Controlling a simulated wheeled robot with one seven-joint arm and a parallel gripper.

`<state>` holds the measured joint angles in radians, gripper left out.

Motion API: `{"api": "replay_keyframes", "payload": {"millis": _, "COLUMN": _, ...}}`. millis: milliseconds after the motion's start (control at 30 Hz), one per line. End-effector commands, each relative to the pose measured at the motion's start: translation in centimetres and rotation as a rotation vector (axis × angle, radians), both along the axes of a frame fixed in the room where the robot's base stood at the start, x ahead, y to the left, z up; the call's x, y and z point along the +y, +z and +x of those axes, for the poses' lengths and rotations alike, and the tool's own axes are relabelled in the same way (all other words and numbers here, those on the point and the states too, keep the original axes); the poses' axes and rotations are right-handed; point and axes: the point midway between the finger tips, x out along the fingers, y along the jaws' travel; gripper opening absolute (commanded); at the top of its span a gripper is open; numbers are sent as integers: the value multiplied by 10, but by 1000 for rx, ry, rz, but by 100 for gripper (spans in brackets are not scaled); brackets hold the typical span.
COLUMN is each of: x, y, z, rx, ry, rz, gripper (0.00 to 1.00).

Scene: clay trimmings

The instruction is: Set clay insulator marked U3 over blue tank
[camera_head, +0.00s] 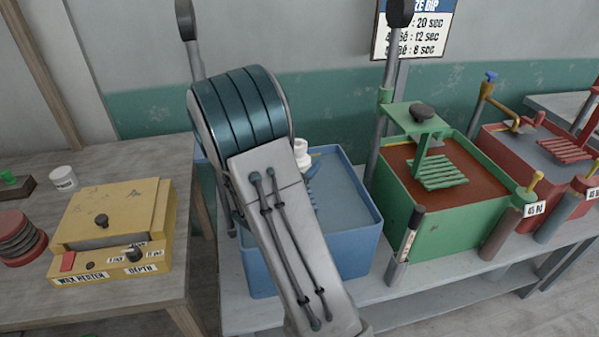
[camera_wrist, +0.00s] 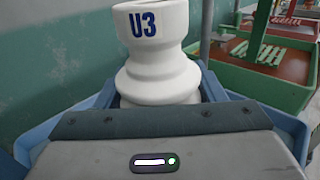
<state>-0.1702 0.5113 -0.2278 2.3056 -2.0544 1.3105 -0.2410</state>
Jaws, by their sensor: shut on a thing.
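The white clay insulator (camera_wrist: 157,75) carries a blue U3 mark and stands upright in the wrist view, just beyond my gripper (camera_wrist: 155,115). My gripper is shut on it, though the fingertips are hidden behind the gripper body. In the head view the top of the insulator (camera_head: 301,152) shows just right of my arm, above the blue tank (camera_head: 345,255). The blue tank's rim also shows around the insulator in the wrist view (camera_wrist: 285,122). My arm hides the tank's left part and most of the insulator.
A green tank (camera_head: 440,225) with a slatted rack (camera_head: 443,172) stands right of the blue tank, with a red tank (camera_head: 510,150) beyond. A grey post (camera_head: 385,110) rises between blue and green. A yellow wax heater (camera_head: 115,225) sits on the left table.

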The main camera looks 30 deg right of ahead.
Motion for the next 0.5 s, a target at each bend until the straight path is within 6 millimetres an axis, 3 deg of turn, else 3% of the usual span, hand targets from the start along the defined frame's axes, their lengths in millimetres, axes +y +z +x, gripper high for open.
{"api": "replay_keyframes", "payload": {"millis": 167, "x": -3, "y": -7, "z": 14, "rx": -2, "ry": -1, "rz": -2, "gripper": 21}}
{"api": "replay_keyframes", "payload": {"millis": 500, "x": -3, "y": -36, "z": 16, "rx": 2, "ry": -1, "rz": -3, "gripper": 21}}
